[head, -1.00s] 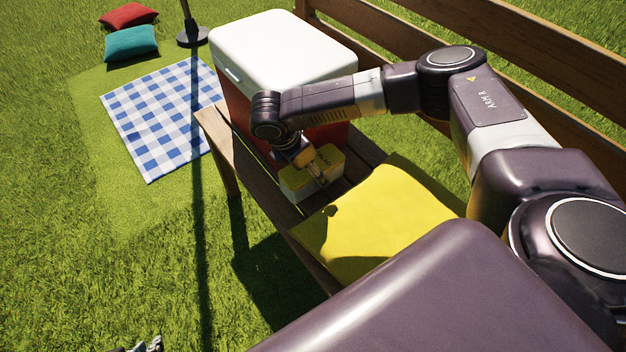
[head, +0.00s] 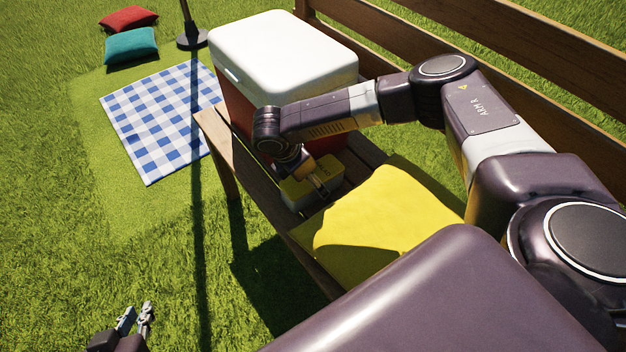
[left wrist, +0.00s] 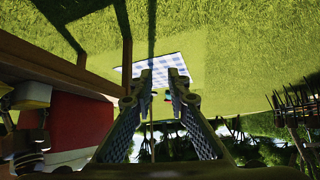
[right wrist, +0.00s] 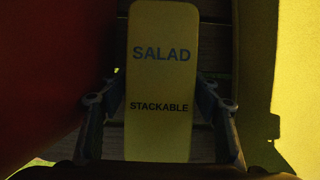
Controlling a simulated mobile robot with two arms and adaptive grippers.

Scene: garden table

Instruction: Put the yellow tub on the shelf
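The yellow tub (head: 298,196), pale-sided with a yellow lid, is low over the bench seat between the cooler and the yellow cushion. I cannot tell whether its base touches the slats. Its lid (right wrist: 160,80) reads SALAD STACKABLE in the right wrist view. My right gripper (head: 318,180) points down over it, with its fingers against both sides of the tub. My left gripper (head: 136,318) is open and empty over the grass at the lower left; its fingertips (left wrist: 159,80) stand apart in the left wrist view. No separate shelf shows.
A red cooler with a white lid (head: 285,50) stands close behind the tub. The yellow cushion (head: 385,220) lies in front of it. The wooden backrest (head: 480,50) runs behind. A checked blanket (head: 160,120), red and teal cushions and a pole lie beyond on the grass.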

